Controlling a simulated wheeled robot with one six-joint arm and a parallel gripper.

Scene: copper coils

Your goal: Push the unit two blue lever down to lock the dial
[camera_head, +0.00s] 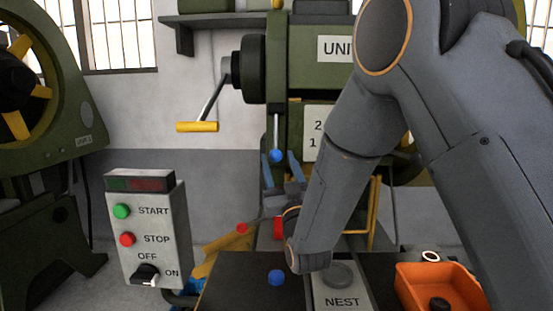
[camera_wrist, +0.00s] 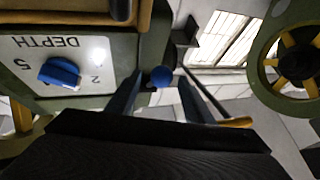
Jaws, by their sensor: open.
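The blue lever ball (camera_head: 276,156) hangs at the end of a thin rod in front of the green unit two machine (camera_head: 326,75), whose sign is partly hidden by my arm. My gripper (camera_head: 281,172) points up just below the ball, with its fingers apart. In the wrist view the ball (camera_wrist: 161,76) shows between the two open fingertips (camera_wrist: 160,88); I cannot tell whether they touch it. The blue dial knob (camera_wrist: 60,72) sits on a white DEPTH plate (camera_wrist: 95,48), upside down in this view. My arm hides the knob in the head view.
A crank with a yellow handle (camera_head: 197,127) sticks out left of the machine. A control box (camera_head: 150,230) stands front left. A second blue ball (camera_head: 276,277) shows low at the dark table. An orange bin (camera_head: 440,285) and NEST block (camera_head: 341,300) are at right.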

